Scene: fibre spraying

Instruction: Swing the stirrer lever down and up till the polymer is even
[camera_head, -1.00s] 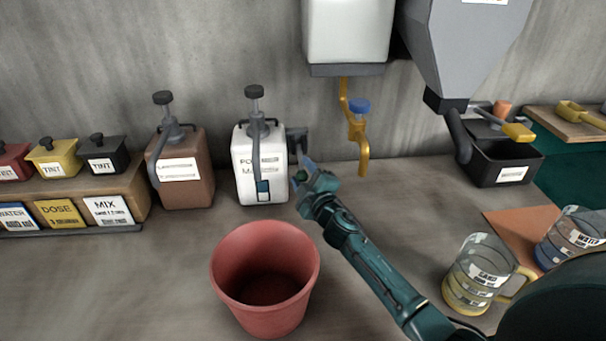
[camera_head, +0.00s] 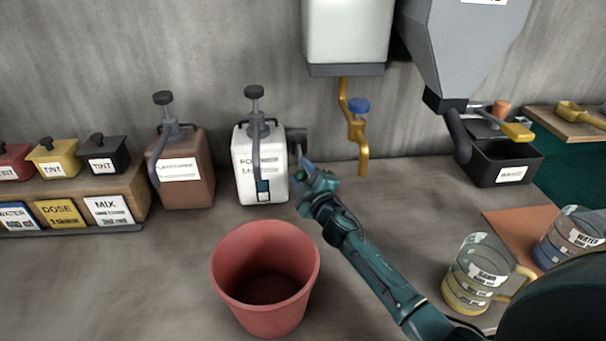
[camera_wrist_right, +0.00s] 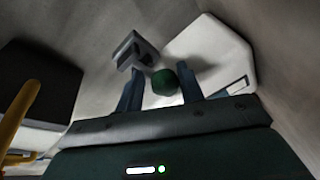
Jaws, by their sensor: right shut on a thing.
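The white polymer jug (camera_head: 259,168) stands upright against the back wall, with a pump and a dark-grey spout on it. A dark-grey stirrer mount (camera_head: 297,137) sticks out at its upper right side. My right gripper (camera_head: 304,174) is at the jug's right side, shut on the stirrer lever's green knob. In the right wrist view the green knob (camera_wrist_right: 165,82) sits between the two fingers, with the grey lever fitting (camera_wrist_right: 136,50) beyond it and the white jug (camera_wrist_right: 215,55) behind. The fingers hide most of the lever in the head view. The polymer inside cannot be seen. My left gripper is not in view.
A red bucket (camera_head: 265,270) stands in front of the jug. A brown jug (camera_head: 181,170) is to its left. A yellow tap (camera_head: 358,130) hangs to the right of my gripper. Measuring jugs (camera_head: 478,272) stand at the right. The bench's left front is clear.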

